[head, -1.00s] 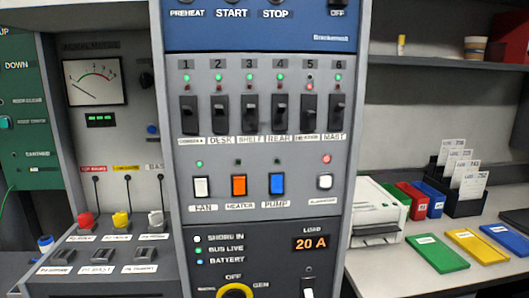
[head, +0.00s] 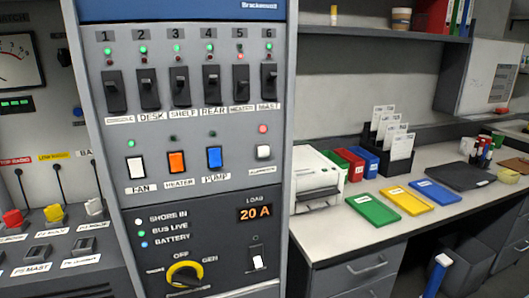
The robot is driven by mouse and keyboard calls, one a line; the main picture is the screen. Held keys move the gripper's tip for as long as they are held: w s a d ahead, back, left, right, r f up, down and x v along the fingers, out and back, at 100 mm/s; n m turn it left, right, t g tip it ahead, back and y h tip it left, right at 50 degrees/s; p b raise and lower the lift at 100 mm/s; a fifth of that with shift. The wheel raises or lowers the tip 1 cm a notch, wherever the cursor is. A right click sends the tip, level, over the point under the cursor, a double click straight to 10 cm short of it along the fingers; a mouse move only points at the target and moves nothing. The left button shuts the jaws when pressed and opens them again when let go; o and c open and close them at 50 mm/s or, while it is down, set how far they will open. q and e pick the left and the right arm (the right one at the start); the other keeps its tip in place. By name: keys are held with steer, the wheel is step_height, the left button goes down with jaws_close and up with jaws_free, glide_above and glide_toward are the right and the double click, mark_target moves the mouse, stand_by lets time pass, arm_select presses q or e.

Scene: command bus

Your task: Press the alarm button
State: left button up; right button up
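The grey control panel (head: 215,125) stands upright in the left half of the head view. In its lower switch row, a small white button (head: 263,152) sits at the right end under a lit red lamp (head: 263,129). Its label is too blurred to read for certain, so I cannot be sure that it is the alarm button. In the same row are a white FAN switch (head: 135,168), an orange HEATER switch (head: 177,162) and a blue PUMP switch (head: 214,157). I can make out neither of my grippers.
Numbered black breakers run above the row. A yellow rotary knob (head: 185,274) is below. Right of the panel, a desk (head: 335,239) holds a white printer (head: 318,179), coloured folders (head: 404,200) and a card rack.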

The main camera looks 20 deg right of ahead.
jaws_close()
steer(key=shift+s, duration=0.1)
stand_by(1.4)
